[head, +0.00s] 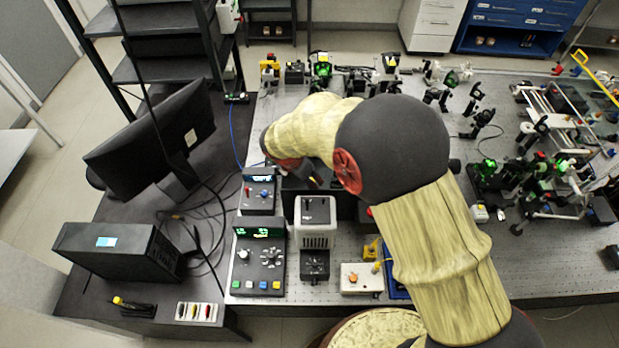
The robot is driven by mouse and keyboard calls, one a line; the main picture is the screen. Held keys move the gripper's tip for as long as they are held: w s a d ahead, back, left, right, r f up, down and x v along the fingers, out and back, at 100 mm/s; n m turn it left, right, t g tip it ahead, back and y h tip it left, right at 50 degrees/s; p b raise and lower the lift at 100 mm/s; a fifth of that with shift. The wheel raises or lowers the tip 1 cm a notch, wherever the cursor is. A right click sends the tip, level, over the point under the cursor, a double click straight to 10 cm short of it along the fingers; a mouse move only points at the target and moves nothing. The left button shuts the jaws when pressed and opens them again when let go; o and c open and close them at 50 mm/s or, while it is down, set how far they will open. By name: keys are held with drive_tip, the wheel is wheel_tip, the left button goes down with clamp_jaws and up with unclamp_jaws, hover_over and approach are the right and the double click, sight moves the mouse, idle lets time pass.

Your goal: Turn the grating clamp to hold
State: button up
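My arm reaches from the lower right over the optical bench (420,262) and bends down toward the instruments at its left side. Only a dark part of my gripper (313,181) shows below the arm's end; its fingertips cannot be made out. It is close behind a grey-white box with a black top (316,228). I cannot pick out the grating clamp with certainty. It may be hidden behind my arm or too small to tell. Whether my gripper touches anything cannot be seen.
A knob panel with a green display (258,262) and a smaller panel (258,194) stand left of the box. A black knobbed unit (315,265) and a white box with an orange button (361,278) are in front. Optics (500,178) crowd the right. A monitor (155,140) stands left.

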drive_tip(key=shift+c, duration=0.4)
drive_tip(key=c, duration=0.8)
clamp_jaws()
drive_tip(key=m, duration=0.2)
drive_tip(key=m+g+h+p, duration=0.1)
drive_tip(key=m, duration=0.1)
drive_tip(key=shift+w+a+m, duration=0.1)
drive_tip(key=shift+w+m, duration=0.1)
drive_tip(key=shift+m, duration=0.1)
drive_tip(key=m+g, duration=0.2)
drive_tip(key=m, duration=0.1)
drive_tip(key=shift+w+m+p, duration=0.15)
drive_tip(key=shift+m+p, duration=0.25)
drive_tip(key=m, duration=0.2)
drive_tip(key=m+g, duration=0.1)
drive_tip(key=m, duration=0.1)
drive_tip(key=shift+w+g, duration=0.2)
drive_tip(key=shift+g, duration=0.1)
drive_tip(key=shift+w+m+g+y+p, duration=0.1)
drive_tip(key=shift+m+g+y+p, duration=0.2)
drive_tip(key=shift+m, duration=1.1)
drive_tip(key=shift+w+m+g+y+p, duration=0.1)
drive_tip(key=shift+m+g+y, duration=0.3)
drive_tip(key=shift+m, duration=1)
